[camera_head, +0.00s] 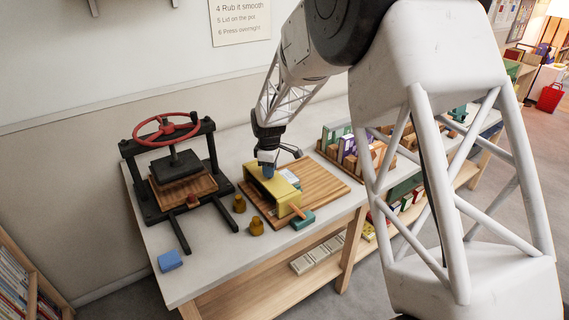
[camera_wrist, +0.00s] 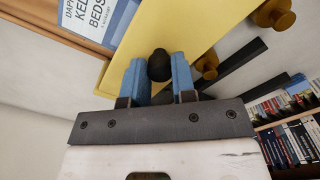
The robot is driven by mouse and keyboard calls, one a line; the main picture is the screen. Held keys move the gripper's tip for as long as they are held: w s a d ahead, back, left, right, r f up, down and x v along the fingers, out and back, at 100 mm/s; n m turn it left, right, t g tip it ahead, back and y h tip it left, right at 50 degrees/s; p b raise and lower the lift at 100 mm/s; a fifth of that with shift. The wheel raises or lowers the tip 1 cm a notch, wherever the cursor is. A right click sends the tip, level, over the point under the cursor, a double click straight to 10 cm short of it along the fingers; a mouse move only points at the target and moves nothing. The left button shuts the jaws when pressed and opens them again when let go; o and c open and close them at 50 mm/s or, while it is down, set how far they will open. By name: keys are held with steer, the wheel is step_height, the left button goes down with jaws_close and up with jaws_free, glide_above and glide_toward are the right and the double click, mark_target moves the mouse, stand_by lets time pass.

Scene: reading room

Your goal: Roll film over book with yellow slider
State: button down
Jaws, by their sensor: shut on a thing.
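The yellow slider (camera_head: 268,190) is a long yellow bar across the left part of a wooden board (camera_head: 325,183) on the table. In the wrist view the slider (camera_wrist: 192,28) runs diagonally, with a black knob (camera_wrist: 160,64) on it. My gripper (camera_wrist: 161,75) has its blue fingers on either side of that knob and is shut on it. In the head view my gripper (camera_head: 267,165) is over the slider. The book (camera_head: 290,177) lies just right of the slider, partly hidden; its blue-and-white cover (camera_wrist: 92,18) shows in the wrist view. I cannot make out the film.
A black press with a red wheel (camera_head: 167,128) stands at left. Two brass knobbed pieces (camera_head: 257,228) (camera_head: 239,204) stand left of the board. A teal tool (camera_head: 303,220) with a wooden handle is at its front edge. A blue block (camera_head: 170,261) lies front left. Racked books (camera_head: 345,148) stand right.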

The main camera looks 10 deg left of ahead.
mark_target(265, 180)
steer(key=shift+s+a, duration=0.7)
steer(key=shift+s, duration=0.05)
steer(key=c, duration=0.9)
jaws_free()
steer(key=shift+a, duration=0.1)
steer(key=shift+r, duration=0.2)
step_height(265, 180, up, 7)
steer(key=shift+r, duration=0.2)
